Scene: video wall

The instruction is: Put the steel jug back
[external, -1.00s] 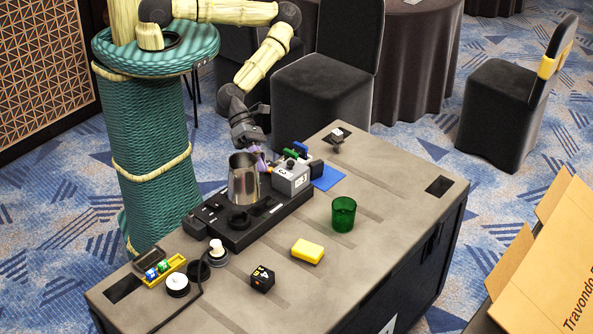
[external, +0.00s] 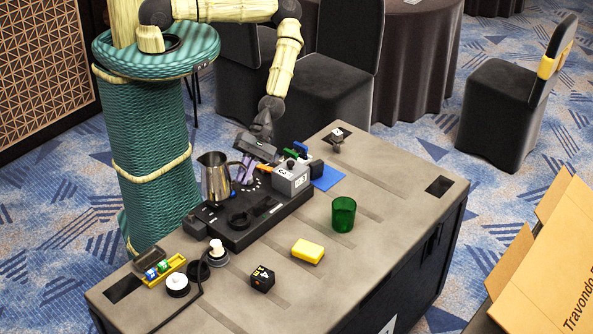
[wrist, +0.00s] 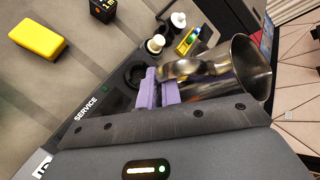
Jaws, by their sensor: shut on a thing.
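The steel jug (external: 215,180) is held above the left part of a black board (external: 262,222) on the table. In the external view it looks about upright, with its handle toward my gripper (external: 246,172). In the wrist view the jug (wrist: 232,75) lies across the right side, and the purple fingers of my gripper (wrist: 158,90) are shut on its handle. A dark round ring (external: 239,220) on the board is open to view. I cannot tell whether the jug's base touches the board.
A grey box (external: 290,180) stands on the board's right end. A green cup (external: 343,214), a yellow sponge (external: 308,251) and a black cube (external: 262,278) stand in front. A yellow tray (external: 163,270) and white-topped knobs (external: 177,284) are at the left. The table's right side is mostly clear.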

